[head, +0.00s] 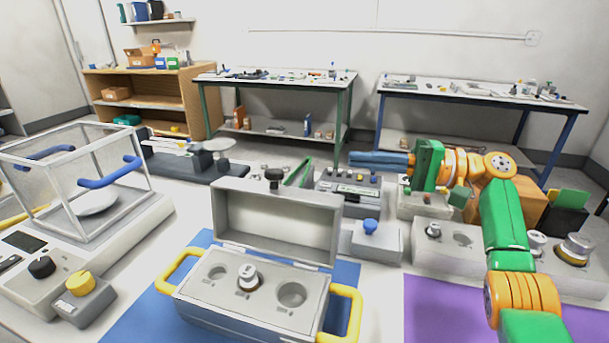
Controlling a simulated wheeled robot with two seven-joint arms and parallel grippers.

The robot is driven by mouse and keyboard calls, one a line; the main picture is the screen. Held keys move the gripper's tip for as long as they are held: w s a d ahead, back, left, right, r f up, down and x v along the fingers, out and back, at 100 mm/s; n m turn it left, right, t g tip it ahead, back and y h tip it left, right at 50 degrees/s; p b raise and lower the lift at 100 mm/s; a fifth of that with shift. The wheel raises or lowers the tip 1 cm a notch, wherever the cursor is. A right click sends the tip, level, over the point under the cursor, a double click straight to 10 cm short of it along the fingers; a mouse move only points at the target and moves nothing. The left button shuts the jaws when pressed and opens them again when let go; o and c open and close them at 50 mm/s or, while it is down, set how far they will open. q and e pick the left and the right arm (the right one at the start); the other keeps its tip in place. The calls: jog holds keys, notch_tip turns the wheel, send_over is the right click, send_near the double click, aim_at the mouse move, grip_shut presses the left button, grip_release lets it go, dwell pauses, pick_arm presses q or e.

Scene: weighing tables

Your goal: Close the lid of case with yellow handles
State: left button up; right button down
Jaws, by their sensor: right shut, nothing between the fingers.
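The grey case with yellow handles (210,312) stands on a blue mat at the front centre. Its lid (277,221) is open and stands upright along the back edge, with a dark knob near its top. Inside the case, a metal weight (247,277) sits in the middle well. The wells on either side look empty. My right gripper (352,160) is shut and empty. It points left, above and to the right of the lid, apart from it in the picture. My left gripper is not in view.
A glass-walled balance (150,222) with blue handles stands at the left. A small grey block with a blue knob (370,227) is just right of the lid. A grey weight block (475,252) and a purple mat (430,310) lie at the right.

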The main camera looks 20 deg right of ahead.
pick_arm(q)
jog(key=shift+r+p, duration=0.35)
jog(key=shift+p, duration=0.4)
pick_arm(e)
jog(key=w+a, duration=0.1)
jog(key=a, duration=1)
jog(key=shift+w+a+f, duration=0.25)
jog(key=shift+w+a, duration=0.05)
jog(key=shift+w, duration=0.05)
jog(key=shift+r, duration=0.1)
